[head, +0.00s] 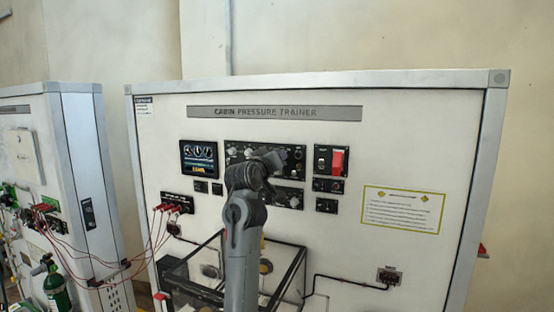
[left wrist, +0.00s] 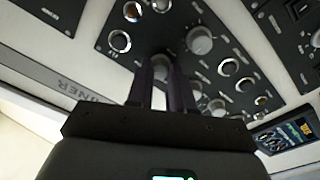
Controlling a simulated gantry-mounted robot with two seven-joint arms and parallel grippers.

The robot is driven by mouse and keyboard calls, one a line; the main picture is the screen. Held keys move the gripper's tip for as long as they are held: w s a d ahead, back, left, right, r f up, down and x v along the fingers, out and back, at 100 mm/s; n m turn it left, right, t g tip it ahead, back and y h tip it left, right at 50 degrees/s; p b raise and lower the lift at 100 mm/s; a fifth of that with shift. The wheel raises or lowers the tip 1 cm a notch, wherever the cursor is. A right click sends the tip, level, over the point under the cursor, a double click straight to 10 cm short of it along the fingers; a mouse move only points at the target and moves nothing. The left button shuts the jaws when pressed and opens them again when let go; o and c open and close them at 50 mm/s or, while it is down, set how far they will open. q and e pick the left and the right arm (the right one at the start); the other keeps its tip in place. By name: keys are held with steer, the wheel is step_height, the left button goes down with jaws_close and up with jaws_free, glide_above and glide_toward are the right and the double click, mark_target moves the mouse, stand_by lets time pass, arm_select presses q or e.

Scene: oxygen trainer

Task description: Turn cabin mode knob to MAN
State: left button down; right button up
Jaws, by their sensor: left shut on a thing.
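The black control panel (head: 285,153) with several knobs is at the middle of the cabin pressure trainer in the head view. My left gripper (head: 264,166) reaches up to it from below and covers part of it. In the left wrist view my left gripper (left wrist: 165,66) has its two dark fingers close together, shut on a knob (left wrist: 160,59) on the panel. The fingers hide most of that knob. Its markings and pointer cannot be read, so I cannot tell its setting. My right gripper is in neither view.
Other knobs stand close to the fingers, including a large grey knob (left wrist: 200,40). A small display (head: 199,158) and a red guarded switch (head: 338,160) flank the panel. A clear-sided box (head: 290,262) sits below. Red cables (head: 158,222) hang at left.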

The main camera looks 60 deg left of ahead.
arm_select(q)
steer(key=c, duration=1)
jaws_free()
steer(key=b+v, duration=0.3)
steer(key=v, duration=0.7)
steer(key=shift+s+d, duration=0.25)
steer(key=shift+s, duration=0.1)
